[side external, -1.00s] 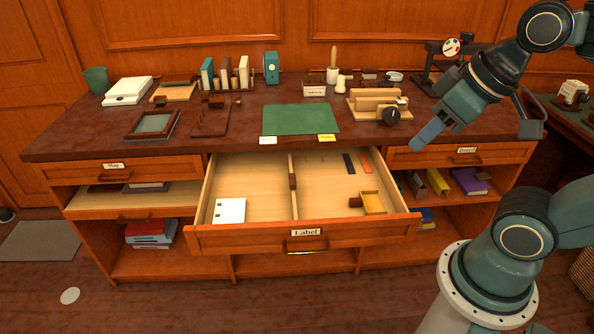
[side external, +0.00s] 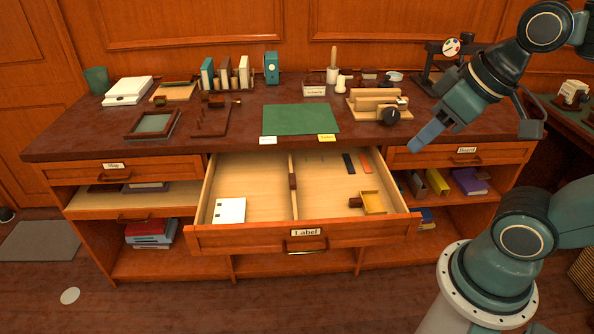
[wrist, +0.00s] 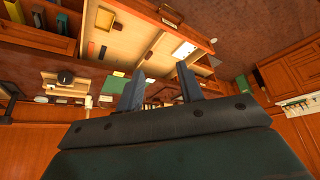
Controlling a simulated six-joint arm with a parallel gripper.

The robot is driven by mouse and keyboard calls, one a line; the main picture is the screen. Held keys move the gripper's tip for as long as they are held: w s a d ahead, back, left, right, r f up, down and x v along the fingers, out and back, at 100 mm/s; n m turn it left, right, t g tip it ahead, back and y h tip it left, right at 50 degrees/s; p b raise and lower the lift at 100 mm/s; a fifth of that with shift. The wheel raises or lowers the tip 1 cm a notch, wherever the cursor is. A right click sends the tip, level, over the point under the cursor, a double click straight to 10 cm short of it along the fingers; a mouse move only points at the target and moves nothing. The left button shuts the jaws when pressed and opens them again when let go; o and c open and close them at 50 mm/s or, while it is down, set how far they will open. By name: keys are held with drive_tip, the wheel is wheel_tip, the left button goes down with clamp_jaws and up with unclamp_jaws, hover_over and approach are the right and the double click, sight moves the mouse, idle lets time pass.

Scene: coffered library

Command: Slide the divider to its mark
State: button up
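The divider (side external: 294,203) is a thin pale wooden strip with a dark brown grip block, standing front to back in the open Label drawer (side external: 250,240). It splits the drawer into a left and a right compartment. It also shows in the wrist view (wrist: 153,43). Faint small bluish marks (side external: 322,159) lie at the back of the right compartment; which one is the divider's mark I cannot tell. My gripper (side external: 428,134) is above and to the right of the drawer, away from the divider. In the wrist view its two fingers (wrist: 158,88) stand apart with nothing between them.
White paper (side external: 230,210) lies in the left compartment. A yellow tray (side external: 374,203) with a brown block, a black strip (side external: 349,163) and an orange strip (side external: 365,160) lie in the right one. The desktop holds a green mat (side external: 300,119) and a wooden device with a black knob (side external: 378,104).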

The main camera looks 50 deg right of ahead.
drive_tip(key=w, duration=0.1)
drive_tip(key=m+g, duration=0.6)
drive_tip(key=m, duration=0.3)
hover_over(293, 179)
wheel_tip(293, 179, down, 21)
drive_tip(key=shift+w+r, duration=0.15)
drive_tip(key=shift+r, duration=0.05)
drive_tip(key=shift+f, duration=0.1)
wheel_tip(293, 179, down, 14)
drive_tip(key=shift+r, duration=0.2)
